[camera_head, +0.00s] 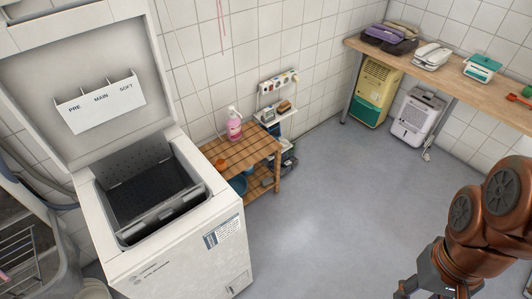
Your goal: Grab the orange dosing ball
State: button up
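A small orange ball-like object (220,163), which looks like the dosing ball, sits on the top of a low slatted wooden shelf (251,150). It is near the shelf's left end, close to the washing machine. A pink bottle with a white pump (234,125) stands behind it to the right. My gripper (428,291) is at the bottom right, far from the ball across the floor. The picture's lower edge cuts it off, so I cannot tell whether its fingers are open.
A top-loading washing machine (225,262) with its lid up stands left of the shelf. A small white shelf (275,116) holds items by the wall. A long wooden bench (450,77) carries several items, with two appliances below. The grey floor (330,210) between is clear.

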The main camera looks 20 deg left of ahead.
aim_at(221, 165)
jog(key=z, duration=0.1)
jog(key=i, duration=1.85)
jog(key=u, duration=3.4)
